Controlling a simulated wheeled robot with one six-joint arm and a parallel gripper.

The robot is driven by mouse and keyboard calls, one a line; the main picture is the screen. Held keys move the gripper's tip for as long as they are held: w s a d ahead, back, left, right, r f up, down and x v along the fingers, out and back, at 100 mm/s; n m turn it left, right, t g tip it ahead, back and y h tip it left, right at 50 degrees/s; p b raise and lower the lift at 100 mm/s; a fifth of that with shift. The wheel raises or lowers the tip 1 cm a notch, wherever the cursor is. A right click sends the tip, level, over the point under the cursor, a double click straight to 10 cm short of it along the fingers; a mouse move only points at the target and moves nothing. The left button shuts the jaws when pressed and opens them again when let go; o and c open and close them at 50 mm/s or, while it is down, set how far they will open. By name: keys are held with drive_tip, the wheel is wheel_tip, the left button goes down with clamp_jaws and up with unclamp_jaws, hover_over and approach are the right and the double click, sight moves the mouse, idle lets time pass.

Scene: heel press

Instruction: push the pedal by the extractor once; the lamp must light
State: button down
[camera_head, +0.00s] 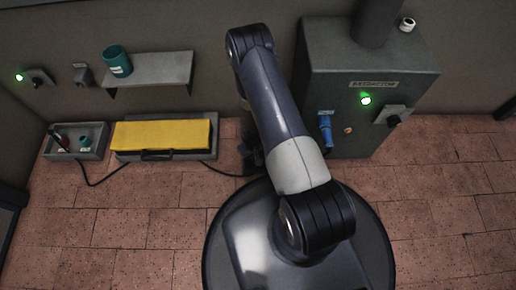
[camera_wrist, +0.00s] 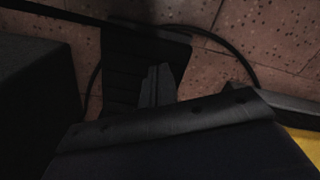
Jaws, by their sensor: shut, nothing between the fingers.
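The extractor (camera_head: 335,85) is a grey labelled cabinet at the back right in the head view. A green lamp (camera_head: 365,99) on its front is lit. In the wrist view a dark ribbed plate (camera_wrist: 122,65), which looks like the pedal, lies on the floor with cables beside it. My gripper (camera_wrist: 158,72) is shut and empty, its fingertips over the plate in that view. I cannot tell whether they touch it or whether it is pressed down. In the head view my arm hides the fingertips and most of the floor left of the extractor.
A yellow-topped block (camera_head: 162,134) and a grey tray (camera_head: 75,155) stand left along the wall, with black cables on the tiles. A shelf (camera_head: 150,70) holds a teal cup (camera_head: 117,61). Another green lamp (camera_head: 18,77) is lit at far left. Tiled floor at right is clear.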

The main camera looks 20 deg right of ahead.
drive_tip(key=shift+f, duration=0.15)
drive_tip(key=shift+f+b, duration=1.45)
drive_tip(key=shift+f, duration=0.3)
drive_tip(key=shift+r, duration=0.1)
drive_tip(key=shift+r+p, duration=2.95)
drive_tip(key=shift+r, duration=1.6)
drive_tip(key=shift+f, duration=0.15)
drive_tip(key=shift+f+b, duration=2.05)
drive_tip(key=shift+f, duration=1)
